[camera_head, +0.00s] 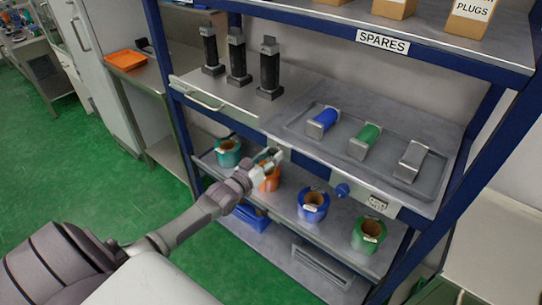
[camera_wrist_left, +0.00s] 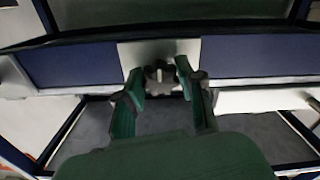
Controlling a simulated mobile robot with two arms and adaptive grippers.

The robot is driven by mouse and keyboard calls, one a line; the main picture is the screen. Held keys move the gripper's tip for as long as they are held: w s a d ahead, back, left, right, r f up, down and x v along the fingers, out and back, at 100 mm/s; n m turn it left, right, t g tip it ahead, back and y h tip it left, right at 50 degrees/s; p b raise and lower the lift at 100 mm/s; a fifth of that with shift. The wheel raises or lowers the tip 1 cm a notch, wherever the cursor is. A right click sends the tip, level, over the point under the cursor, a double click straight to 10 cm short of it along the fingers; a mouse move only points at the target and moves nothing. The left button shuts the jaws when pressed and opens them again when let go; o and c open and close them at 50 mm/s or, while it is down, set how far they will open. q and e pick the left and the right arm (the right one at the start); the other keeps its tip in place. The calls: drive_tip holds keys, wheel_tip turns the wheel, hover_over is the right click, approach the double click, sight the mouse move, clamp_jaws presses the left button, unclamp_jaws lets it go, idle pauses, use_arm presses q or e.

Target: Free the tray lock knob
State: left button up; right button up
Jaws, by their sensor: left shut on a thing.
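The dark lobed knob (camera_wrist_left: 160,77), with a pale upright bar on its face, sits on a light plate (camera_wrist_left: 190,47) on the shelf's blue front beam. In the wrist view my left gripper (camera_wrist_left: 160,82) has a finger on each side of the knob and is shut on it. In the head view my left gripper (camera_head: 273,160) is at the beam's left part, and its fingers hide the knob there. My right gripper is not seen.
A blue knob (camera_head: 342,190) and a labelled plate (camera_head: 377,204) are farther right on the beam.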

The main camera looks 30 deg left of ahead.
use_arm(q)
drive_tip(key=shift+f, duration=0.15)
drive_tip(key=o, duration=1.1)
drive_tip(key=shift+o, duration=0.2)
drive_tip(key=s, duration=1.2)
drive_tip(key=shift+a, duration=0.45)
